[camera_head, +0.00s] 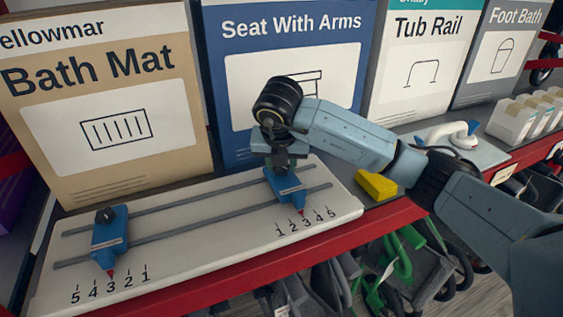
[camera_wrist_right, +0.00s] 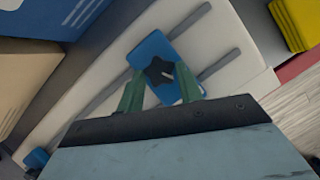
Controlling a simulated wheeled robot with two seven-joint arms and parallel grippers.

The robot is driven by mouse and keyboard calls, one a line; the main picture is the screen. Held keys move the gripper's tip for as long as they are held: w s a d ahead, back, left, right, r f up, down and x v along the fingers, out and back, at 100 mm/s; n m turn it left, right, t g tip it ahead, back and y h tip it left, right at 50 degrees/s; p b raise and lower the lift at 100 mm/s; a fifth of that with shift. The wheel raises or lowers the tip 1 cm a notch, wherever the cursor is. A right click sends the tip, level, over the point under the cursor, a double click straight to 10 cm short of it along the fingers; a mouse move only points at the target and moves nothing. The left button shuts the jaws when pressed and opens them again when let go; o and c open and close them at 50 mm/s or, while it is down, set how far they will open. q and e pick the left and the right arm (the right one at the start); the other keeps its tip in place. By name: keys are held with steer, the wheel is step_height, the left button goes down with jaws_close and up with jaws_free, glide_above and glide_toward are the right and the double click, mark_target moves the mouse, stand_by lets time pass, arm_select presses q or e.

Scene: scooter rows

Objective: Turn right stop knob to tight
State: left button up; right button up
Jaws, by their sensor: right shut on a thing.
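The right stop (camera_head: 285,186) is a blue block on two grey rails of a white board (camera_head: 190,235). Its red pointer sits near the 3 of its scale. Its knob is hidden under my right gripper (camera_head: 281,158) in the head view. The right wrist view shows the black star-shaped knob (camera_wrist_right: 159,72) with a short white mark, on top of the blue stop (camera_wrist_right: 170,50). The green fingers of my right gripper (camera_wrist_right: 160,88) are shut on the knob, one at each side. No tight marking is readable. My left gripper is not in view.
The left stop (camera_head: 109,240) with a black knob has its pointer near 3. A yellow block (camera_head: 376,184) lies right of the board. Large boxes, such as the Bath Mat box (camera_head: 110,170), stand close behind. A red shelf edge (camera_head: 250,270) runs in front.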

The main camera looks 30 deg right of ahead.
steer(key=o, duration=1)
steer(key=shift+r, duration=0.1)
steer(key=v, duration=0.5)
steer(key=shift+s+a+r+b, duration=0.1)
steer(key=shift+r+b, duration=0.1)
steer(key=shift+b, duration=0.1)
steer(key=p+v, duration=0.1)
steer(key=v, duration=0.7)
steer(key=shift+f+p, duration=0.1)
steer(key=shift+p, duration=0.25)
steer(key=shift+s+f, duration=0.1)
